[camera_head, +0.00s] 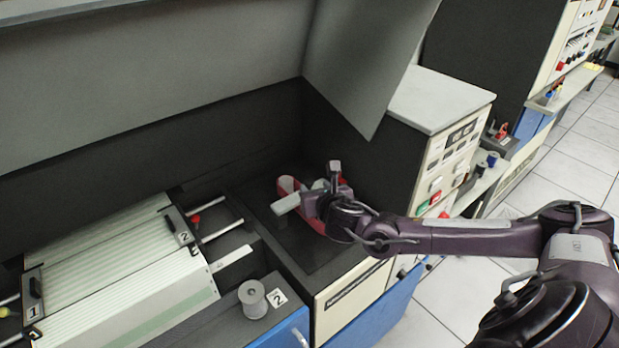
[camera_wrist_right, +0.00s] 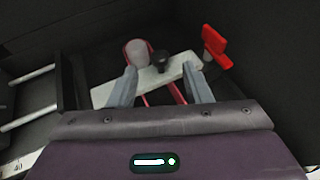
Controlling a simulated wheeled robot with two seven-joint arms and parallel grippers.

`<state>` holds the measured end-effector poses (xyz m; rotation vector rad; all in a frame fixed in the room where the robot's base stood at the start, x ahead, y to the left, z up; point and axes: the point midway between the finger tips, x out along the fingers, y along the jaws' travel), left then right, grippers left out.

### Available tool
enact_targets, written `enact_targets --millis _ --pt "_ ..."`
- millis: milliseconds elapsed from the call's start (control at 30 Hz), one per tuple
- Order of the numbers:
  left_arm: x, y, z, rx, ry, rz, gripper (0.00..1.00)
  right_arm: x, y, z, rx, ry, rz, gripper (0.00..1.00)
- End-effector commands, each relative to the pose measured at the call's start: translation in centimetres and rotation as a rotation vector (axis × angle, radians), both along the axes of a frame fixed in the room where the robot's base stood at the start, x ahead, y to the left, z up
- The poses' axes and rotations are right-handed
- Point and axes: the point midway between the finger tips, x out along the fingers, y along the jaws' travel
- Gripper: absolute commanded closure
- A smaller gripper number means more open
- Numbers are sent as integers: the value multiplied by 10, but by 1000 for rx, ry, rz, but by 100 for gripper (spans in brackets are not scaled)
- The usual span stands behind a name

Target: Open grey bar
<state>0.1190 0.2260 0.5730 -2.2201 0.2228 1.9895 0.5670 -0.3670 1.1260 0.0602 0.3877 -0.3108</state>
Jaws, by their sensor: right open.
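The light grey bar (camera_head: 285,204) shows in the head view inside the dark recess of the machine, partly hidden by my right gripper. In the right wrist view the bar (camera_wrist_right: 150,86) lies slantwise across the picture, and its left end reaches past the left finger. My right gripper (camera_head: 322,192) is open, with its fingers at the bar. In the wrist view the two grey fingers (camera_wrist_right: 159,85) stand apart, one on each side of the bar's middle stretch. I cannot tell whether they touch it. My left gripper is not in view.
A red loop-shaped part (camera_head: 288,185) lies behind the bar. The wrist view shows a black knob (camera_wrist_right: 160,60) and a red handle (camera_wrist_right: 215,47). Dark walls enclose the recess, and a grey hood (camera_head: 365,55) overhangs it.

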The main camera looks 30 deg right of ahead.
Motion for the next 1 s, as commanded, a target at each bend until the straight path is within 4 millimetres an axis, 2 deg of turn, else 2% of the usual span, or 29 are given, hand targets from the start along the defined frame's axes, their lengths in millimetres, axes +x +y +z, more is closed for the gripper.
enact_targets --millis 100,233,367,600,767,1000 --pt "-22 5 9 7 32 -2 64 17 -5 -4 3 0 -2 56" --pt "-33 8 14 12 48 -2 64 32 -10 -11 2 0 -1 56" --pt "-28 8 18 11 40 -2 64 43 -13 -17 2 0 0 56" --pt "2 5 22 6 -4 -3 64 48 -15 -21 2 1 1 56" --pt "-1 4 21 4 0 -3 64 48 -15 -21 2 1 1 56" --pt "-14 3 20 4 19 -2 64 48 -15 -21 2 1 1 86"
